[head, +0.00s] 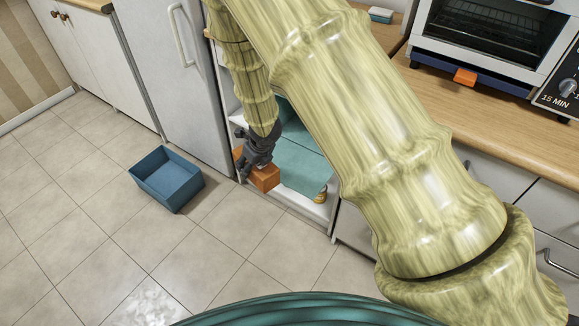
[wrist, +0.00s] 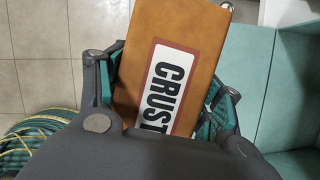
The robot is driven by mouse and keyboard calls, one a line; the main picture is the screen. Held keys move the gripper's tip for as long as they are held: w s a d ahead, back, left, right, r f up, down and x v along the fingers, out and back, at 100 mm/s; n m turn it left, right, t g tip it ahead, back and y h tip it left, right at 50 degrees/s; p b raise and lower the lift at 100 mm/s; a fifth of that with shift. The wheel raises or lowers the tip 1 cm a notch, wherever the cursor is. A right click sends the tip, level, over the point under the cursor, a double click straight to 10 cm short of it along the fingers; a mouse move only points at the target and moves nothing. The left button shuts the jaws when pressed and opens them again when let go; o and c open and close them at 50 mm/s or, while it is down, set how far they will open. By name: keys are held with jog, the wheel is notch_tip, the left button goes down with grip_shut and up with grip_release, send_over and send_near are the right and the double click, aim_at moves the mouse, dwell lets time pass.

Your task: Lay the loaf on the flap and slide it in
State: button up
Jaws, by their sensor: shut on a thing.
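The loaf (wrist: 185,45) is an orange-brown block with a white label reading CRUST. My gripper (wrist: 165,95) is shut on it, with a finger on each side in the wrist view. In the head view the loaf (head: 264,178) hangs from my gripper (head: 254,158) at the left edge of the low white opening. A teal panel (head: 300,170), which looks like the flap, lies to the right of the loaf. It also shows on the right in the wrist view (wrist: 285,80). I cannot tell whether the loaf touches it. My arm hides part of the opening.
A blue open bin (head: 166,181) stands on the tiled floor to the left. A fridge door (head: 185,75) is just left of the opening. A small yellow thing (head: 320,195) is at the teal panel's front corner. A toaster oven (head: 490,40) stands on the wooden counter.

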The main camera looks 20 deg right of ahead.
jog(key=n, duration=0.1)
jog(key=a, duration=0.1)
jog(key=s+n+y, duration=0.1)
jog(key=shift+a+f+n+g, duration=0.25)
jog(key=shift+a+n+g, duration=0.05)
jog(key=shift+a, duration=0.05)
jog(key=w+d+p, duration=0.1)
jog(key=w+d, duration=0.1)
jog(key=d, duration=0.2)
jog(key=w+d+f+p, duration=0.1)
jog(key=w+d, duration=0.1)
jog(key=d, duration=0.3)
jog(key=w+d+p, duration=0.1)
jog(key=w+d, duration=0.1)
jog(key=d, duration=0.3)
jog(key=shift+d+f, duration=0.2)
jog(key=shift+f, duration=0.05)
jog(key=shift+d+f, duration=0.1)
jog(key=shift+f, duration=1.7)
jog(key=o, duration=1.6)
jog(key=v, duration=1.2)
